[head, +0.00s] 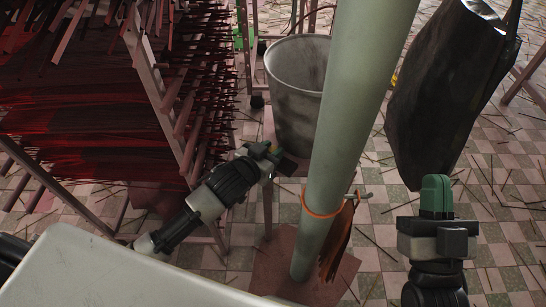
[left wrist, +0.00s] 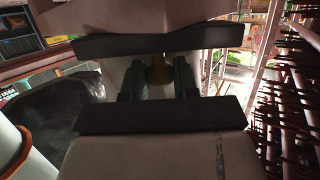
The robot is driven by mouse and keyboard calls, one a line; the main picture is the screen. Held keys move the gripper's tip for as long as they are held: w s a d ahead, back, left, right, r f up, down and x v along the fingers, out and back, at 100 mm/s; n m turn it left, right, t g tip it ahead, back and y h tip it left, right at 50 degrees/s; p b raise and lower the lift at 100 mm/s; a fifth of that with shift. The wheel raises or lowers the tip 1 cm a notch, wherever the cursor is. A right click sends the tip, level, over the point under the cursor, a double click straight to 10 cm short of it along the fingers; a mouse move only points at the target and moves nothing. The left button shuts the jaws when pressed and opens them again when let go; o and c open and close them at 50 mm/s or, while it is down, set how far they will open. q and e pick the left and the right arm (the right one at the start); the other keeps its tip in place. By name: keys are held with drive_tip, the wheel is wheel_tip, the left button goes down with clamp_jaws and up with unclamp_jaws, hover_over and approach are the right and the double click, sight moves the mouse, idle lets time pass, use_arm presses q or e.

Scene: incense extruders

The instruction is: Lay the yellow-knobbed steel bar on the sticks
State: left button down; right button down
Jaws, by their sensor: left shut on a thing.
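My left gripper (head: 266,152) is in the middle of the head view, between the stick rack and the grey bucket. In the left wrist view its two green fingers (left wrist: 158,80) are shut on a dull yellow-brown knob (left wrist: 158,72), which I take to be part of the yellow-knobbed steel bar. The bar's steel length is not clear in either view. Dark red sticks (head: 85,120) lie in dense layers on the rack at left, apart from the gripper. My right gripper (head: 436,195) points up at the lower right with nothing visible in it; its finger gap is hidden.
A pale green post (head: 345,120) with an orange ring stands right of my left gripper. A grey bucket (head: 297,100) is behind it. A black bag (head: 450,85) hangs at upper right. Rack bars (head: 150,75) border the sticks. Loose sticks litter the tiled floor (head: 500,200).

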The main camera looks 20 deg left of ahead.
use_arm(q)
drive_tip(key=shift+r, duration=0.1)
drive_tip(key=shift+r, duration=0.15)
